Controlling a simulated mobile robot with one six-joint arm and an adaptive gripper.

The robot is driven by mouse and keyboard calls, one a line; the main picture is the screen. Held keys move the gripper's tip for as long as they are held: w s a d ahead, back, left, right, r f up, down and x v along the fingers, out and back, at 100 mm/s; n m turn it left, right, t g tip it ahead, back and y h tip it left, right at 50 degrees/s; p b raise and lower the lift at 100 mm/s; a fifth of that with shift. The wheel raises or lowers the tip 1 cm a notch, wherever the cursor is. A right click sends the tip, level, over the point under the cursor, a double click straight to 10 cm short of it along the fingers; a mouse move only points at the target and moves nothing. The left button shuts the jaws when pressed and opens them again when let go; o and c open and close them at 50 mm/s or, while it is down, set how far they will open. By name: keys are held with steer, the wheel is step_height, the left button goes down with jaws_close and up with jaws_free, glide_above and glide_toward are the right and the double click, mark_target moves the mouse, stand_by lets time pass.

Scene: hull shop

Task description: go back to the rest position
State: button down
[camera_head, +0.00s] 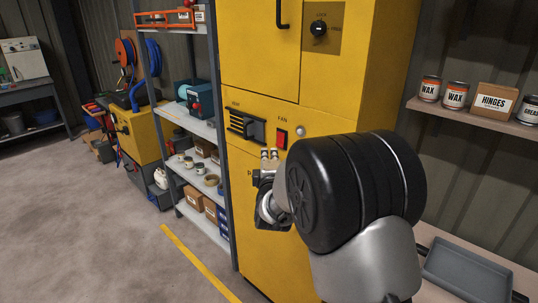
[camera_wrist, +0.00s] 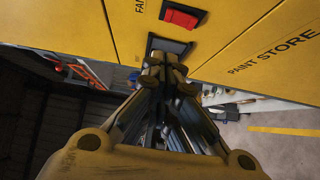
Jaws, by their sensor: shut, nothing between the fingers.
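My gripper (camera_head: 270,157) is in front of the yellow paint store cabinet (camera_head: 258,75), just below and left of its red fan switch (camera_head: 282,138). In the wrist view my gripper (camera_wrist: 165,62) points at the cabinet front, its fingers together and empty. The red fan switch (camera_wrist: 180,18) shows just beyond the fingertips there. Whether the fingertips touch the cabinet cannot be told. My arm hides part of the cabinet's lower front.
A grey shelf rack (camera_head: 202,128) with boxes and tins stands left of the cabinet. At right, a shelf (camera_head: 480,120) holds tins and a hinges box (camera_head: 494,101); a grey tray (camera_head: 468,272) lies below. Open floor (camera_head: 90,215) with a yellow line is at left.

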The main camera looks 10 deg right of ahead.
steer(key=shift+s+a, duration=0.1)
steer(key=shift+a, duration=0.05)
steer(key=s+a+r+m+g+y, duration=0.25)
steer(key=s+m+g, duration=0.35)
steer(key=s, duration=1)
steer(key=s+f+m+g, duration=0.2)
steer(key=s+m, duration=0.1)
steer(key=s, duration=0.7)
steer(key=s+d+f+m+g, duration=0.1)
steer(key=s+f+m+g, duration=0.1)
steer(key=s, duration=0.8)
steer(key=s+d+f+m+g, duration=0.1)
steer(key=s+m, duration=0.4)
steer(key=s, duration=0.6)
steer(key=shift+d+f+g, duration=0.15)
steer(key=shift+f+g, duration=0.35)
steer(key=shift+g, duration=0.6)
